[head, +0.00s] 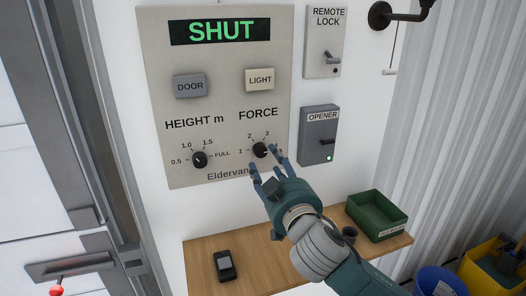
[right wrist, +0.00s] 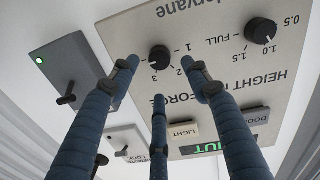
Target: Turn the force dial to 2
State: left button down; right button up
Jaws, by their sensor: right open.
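The force dial (head: 260,149) is a black round knob under the word FORCE on a grey wall panel (head: 225,100), with marks 1, 2 and 3 around it. I cannot read its pointer surely. My right gripper (head: 267,160) is open, its blue fingers spread just below and to the right of the dial. In the right wrist view the picture is upside down; the dial (right wrist: 159,57) shows between the fingertips of the gripper (right wrist: 160,72), with nothing gripped. Contact with the dial cannot be told. My left gripper is out of view.
The height dial (head: 199,159) sits left of the force dial, with the DOOR button (head: 190,86) and LIGHT button (head: 260,80) above. The opener box (head: 318,135) and remote lock (head: 325,42) are at right. Below, a wooden shelf (head: 285,268) holds a green bin (head: 377,215) and a black device (head: 225,266).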

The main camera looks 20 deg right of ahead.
aim_at(261, 152)
jog(key=w+p, duration=0.1)
jog(key=w, duration=0.5)
jog(key=c, duration=1.1)
